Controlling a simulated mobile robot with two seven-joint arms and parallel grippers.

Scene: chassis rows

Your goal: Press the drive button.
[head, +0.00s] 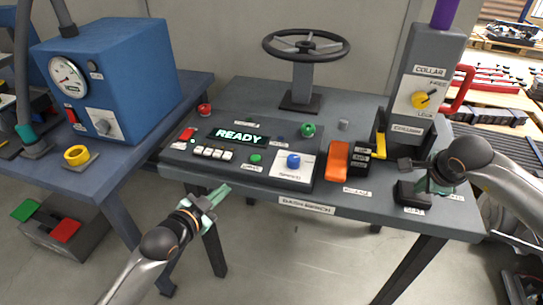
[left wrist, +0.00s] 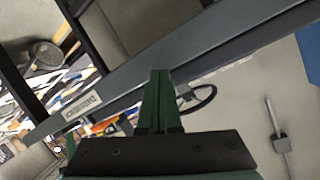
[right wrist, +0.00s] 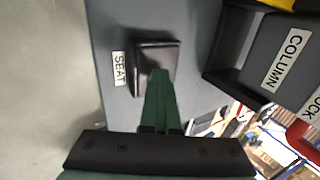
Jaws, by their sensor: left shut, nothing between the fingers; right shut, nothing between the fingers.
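The console panel (head: 215,168) lies on the table with a lit display reading READY (head: 240,137). It bears a low green button (head: 255,158), a larger green knob or button (head: 308,130), a blue knob (head: 293,161) and a red button (head: 204,110). Their small labels are too small to read, so I cannot tell which is the drive button. My left gripper (head: 218,196) is shut and empty, in front of the table's front edge. My right gripper (head: 430,185) is shut and empty, its tips over or touching the black pad labelled SEAT (right wrist: 137,62).
An orange lever block (head: 337,160) and a grey column post (head: 425,75) with a yellow knob and red handle stand at the right. A steering wheel (head: 305,44) stands behind the panel. A blue gauge box (head: 115,70) is on the left table. Floor in front is clear.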

